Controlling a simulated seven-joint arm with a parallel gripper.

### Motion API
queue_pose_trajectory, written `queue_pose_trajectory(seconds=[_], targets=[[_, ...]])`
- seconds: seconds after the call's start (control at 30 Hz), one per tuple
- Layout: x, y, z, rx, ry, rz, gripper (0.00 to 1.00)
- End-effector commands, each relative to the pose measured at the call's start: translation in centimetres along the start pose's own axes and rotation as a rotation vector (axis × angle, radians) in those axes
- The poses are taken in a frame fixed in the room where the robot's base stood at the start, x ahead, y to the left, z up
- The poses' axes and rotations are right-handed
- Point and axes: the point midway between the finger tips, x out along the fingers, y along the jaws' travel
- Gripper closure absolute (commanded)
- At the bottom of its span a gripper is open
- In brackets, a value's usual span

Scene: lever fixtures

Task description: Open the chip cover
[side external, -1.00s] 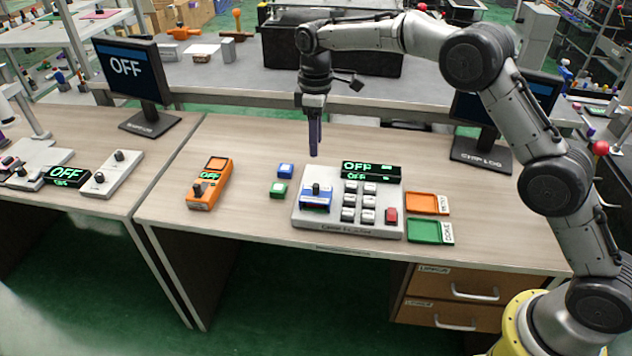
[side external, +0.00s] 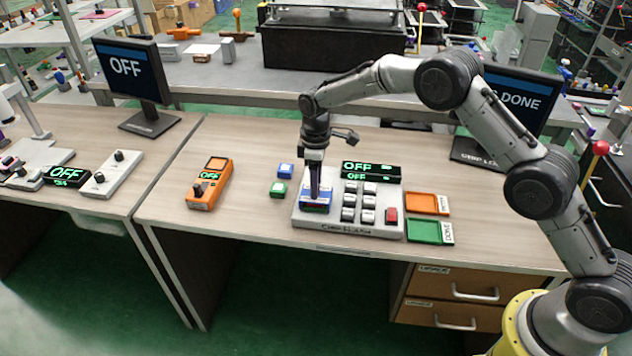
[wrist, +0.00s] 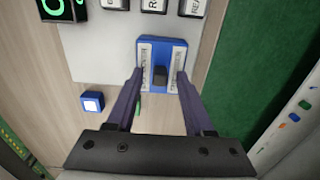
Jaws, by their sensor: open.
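My gripper (side external: 314,196) points straight down over the cover. The cover looks closed and lies flat.
Several white keys (side external: 359,201) and a red button (side external: 391,215) stand right of the cover. A display reading OFF (side external: 371,169) is behind them. Blue (side external: 286,170) and green (side external: 278,189) blocks lie to the left. Orange (side external: 422,203) and green (side external: 423,231) trays lie to the right.

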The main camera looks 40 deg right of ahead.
Motion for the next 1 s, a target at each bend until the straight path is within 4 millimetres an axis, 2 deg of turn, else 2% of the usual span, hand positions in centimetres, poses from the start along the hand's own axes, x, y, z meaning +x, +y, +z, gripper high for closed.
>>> queue_pose_trajectory(seconds=[0.17, 0.4, 0.47, 1.0], targets=[[0.02, -0.01, 0.01, 0.000, 0.000, 0.000, 0.47], [0.00, -0.01, 0.01, 0.000, -0.001, 0.000, 0.91], [0.00, -0.01, 0.01, 0.000, -0.001, 0.000, 1.00], [-0.03, -0.03, 0.00, 0.000, 0.000, -0.001, 1.00]])
